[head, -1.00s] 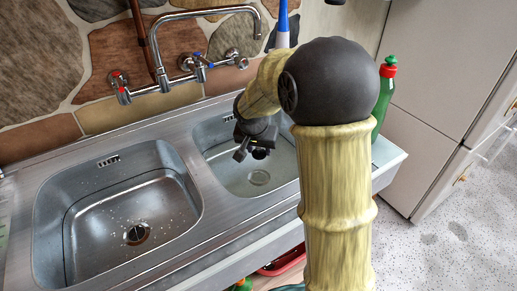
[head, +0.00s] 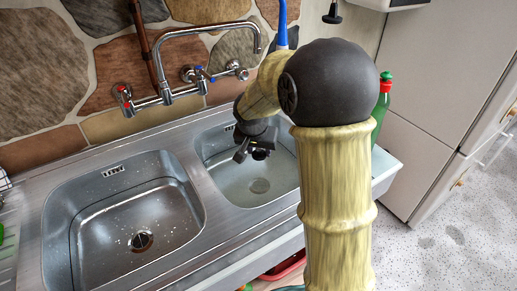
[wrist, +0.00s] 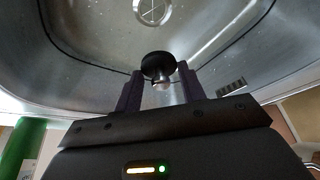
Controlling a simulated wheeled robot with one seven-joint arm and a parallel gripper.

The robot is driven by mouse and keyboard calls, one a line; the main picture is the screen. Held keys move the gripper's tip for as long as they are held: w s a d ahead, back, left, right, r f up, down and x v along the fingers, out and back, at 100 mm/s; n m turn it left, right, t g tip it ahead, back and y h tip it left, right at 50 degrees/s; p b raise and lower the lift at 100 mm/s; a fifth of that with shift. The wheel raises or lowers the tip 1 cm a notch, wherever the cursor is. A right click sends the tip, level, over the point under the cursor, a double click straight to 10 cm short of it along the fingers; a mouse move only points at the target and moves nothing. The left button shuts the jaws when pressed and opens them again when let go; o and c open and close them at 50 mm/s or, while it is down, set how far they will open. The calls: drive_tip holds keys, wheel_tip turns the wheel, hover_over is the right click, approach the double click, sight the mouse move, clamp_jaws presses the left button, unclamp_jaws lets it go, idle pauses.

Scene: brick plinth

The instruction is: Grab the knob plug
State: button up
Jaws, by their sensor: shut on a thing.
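The knob plug (wrist: 158,64) is a round black disc with a short shiny metal part below it. In the wrist view it sits between the two dark fingers of my gripper (wrist: 160,82), which is shut on it. In the head view my gripper (head: 250,149) hangs inside the right sink basin, above its floor. A small dark piece at its fingertips there looks like the plug, but is too small to make out.
The left basin (head: 75,225) is empty, with an open drain (head: 142,241). A chrome tap (head: 205,32) arches behind the basins. A green bottle with a red cap (head: 381,108) stands at the right, near a white fridge (head: 430,80). Speckled floor lies free at right.

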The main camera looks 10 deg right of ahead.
drive_tip(key=shift+r+p, duration=2.45)
drive_tip(key=shift+r, duration=0.25)
